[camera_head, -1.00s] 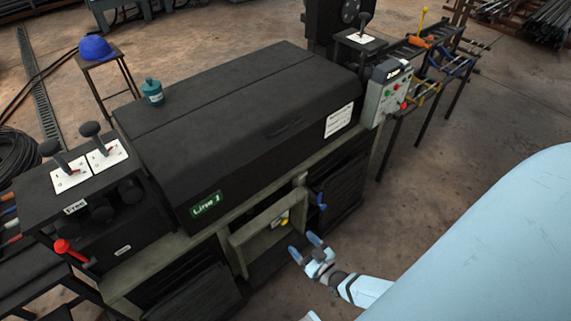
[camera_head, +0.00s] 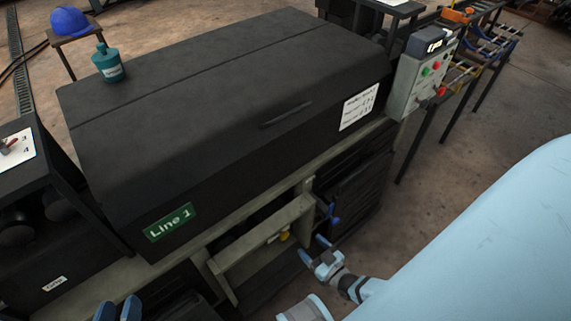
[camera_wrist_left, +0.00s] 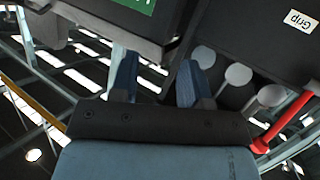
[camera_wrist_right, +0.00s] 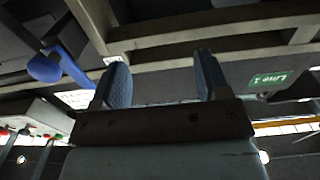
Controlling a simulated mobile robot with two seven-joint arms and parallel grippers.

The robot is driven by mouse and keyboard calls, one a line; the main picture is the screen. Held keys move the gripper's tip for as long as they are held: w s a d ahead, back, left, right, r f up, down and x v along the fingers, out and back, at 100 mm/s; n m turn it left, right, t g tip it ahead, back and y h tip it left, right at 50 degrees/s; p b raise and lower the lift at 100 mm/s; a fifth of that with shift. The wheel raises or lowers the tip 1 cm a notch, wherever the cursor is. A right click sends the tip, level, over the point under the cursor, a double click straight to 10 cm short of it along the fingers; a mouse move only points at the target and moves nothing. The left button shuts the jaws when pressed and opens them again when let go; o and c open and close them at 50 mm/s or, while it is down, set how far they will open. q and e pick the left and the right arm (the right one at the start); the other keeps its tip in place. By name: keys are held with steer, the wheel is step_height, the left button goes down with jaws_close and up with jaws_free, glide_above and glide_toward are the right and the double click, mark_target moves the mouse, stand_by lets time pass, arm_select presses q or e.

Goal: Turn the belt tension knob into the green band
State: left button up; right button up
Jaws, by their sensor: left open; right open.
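A small yellow knob-like part (camera_head: 285,236) shows inside the open lower frame of the machine (camera_head: 225,110). A blue handle (camera_head: 330,213) sits just right of that frame; a blue handle also shows at the left in the right wrist view (camera_wrist_right: 62,62). I cannot tell which is the belt tension knob, and no green band is visible. My right gripper (camera_head: 313,249) is open and empty, in front of the frame's right end, below the blue handle. My left gripper (camera_head: 118,308) is open and empty at the bottom left, in front of the machine.
A grey control box (camera_head: 420,80) with red and green buttons stands at the machine's right end. A teal canister (camera_head: 108,66) stands on the dark cover. A black lever housing (camera_head: 40,235) is at the left. A red lever (camera_wrist_left: 285,125) shows in the left wrist view.

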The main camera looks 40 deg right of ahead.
steer(key=b, duration=1)
glide_toward(286, 238)
steer(key=s, duration=0.3)
steer(key=w+b, duration=0.1)
steer(key=w, duration=0.3)
steer(key=w+b, duration=0.2)
steer(key=w, duration=0.2)
steer(key=w+b, duration=0.2)
steer(key=w, duration=0.2)
steer(key=shift+w+a+f, duration=0.1)
steer(key=shift+a, duration=0.2)
steer(key=shift+w+a, duration=0.1)
steer(key=shift+w, duration=0.7)
arm_select(q)
steer(key=f+m+t+h, duration=0.1)
steer(key=w+d+f+m+t+h, duration=0.1)
steer(key=m+h, duration=0.1)
steer(key=shift+w+d+f, duration=0.15)
steer(key=shift+d, duration=0.05)
arm_select(e)
steer(key=c, duration=0.9)
